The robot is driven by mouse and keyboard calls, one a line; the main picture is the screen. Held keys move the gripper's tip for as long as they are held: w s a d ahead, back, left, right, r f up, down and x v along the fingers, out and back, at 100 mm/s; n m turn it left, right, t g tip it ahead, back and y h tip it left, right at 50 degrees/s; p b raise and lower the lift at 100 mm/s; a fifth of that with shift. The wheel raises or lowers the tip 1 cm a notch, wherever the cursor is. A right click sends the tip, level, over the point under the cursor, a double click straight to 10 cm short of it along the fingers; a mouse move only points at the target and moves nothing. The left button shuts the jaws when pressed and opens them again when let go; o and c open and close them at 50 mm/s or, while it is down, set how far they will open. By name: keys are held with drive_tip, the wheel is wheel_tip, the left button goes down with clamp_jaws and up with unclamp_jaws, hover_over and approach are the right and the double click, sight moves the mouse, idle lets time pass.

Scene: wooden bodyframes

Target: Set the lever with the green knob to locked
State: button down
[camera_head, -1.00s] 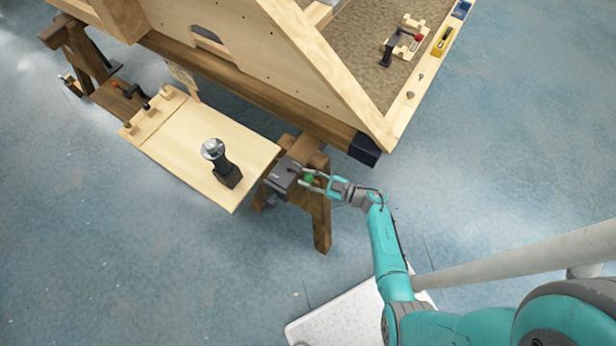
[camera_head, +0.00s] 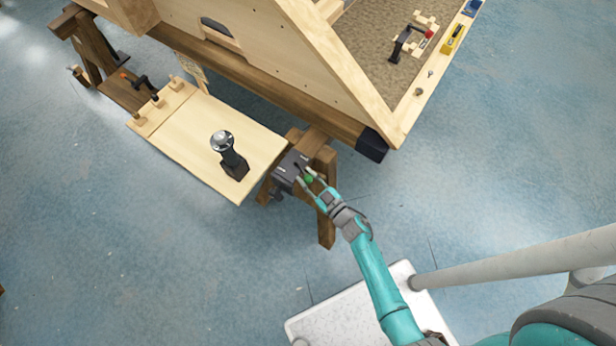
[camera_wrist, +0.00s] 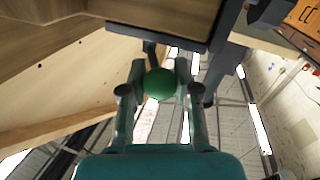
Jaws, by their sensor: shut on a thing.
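The green knob (camera_head: 309,180) sits on a lever at a dark grey lever box (camera_head: 285,176), which is fixed to the near wooden trestle. In the wrist view the green knob (camera_wrist: 160,84) is between my two fingers, with its dark lever stem (camera_wrist: 150,52) running up behind it. My gripper (camera_head: 312,183) is shut on the knob, reaching it from the lower right. Pale marks show on the box's face, but they are too small to read.
A light wooden board (camera_head: 195,135) with a black and silver upright tool (camera_head: 228,152) lies left of the box. A large wooden frame (camera_head: 270,60) on a dark beam stands above. Floor is free in front.

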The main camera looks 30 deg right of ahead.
drive_tip(key=shift+a+m+h, duration=0.3)
drive_tip(key=shift+m+h, duration=0.1)
drive_tip(key=shift+h, duration=0.2)
drive_tip(key=c, duration=0.8)
unclamp_jaws()
drive_tip(key=s, duration=0.4)
drive_tip(key=s+d, duration=0.1)
drive_tip(key=s, duration=0.3)
drive_tip(key=s+d, duration=0.1)
drive_tip(key=s, duration=0.2)
drive_tip(key=shift+s+d, duration=0.15)
drive_tip(key=shift+s, duration=0.25)
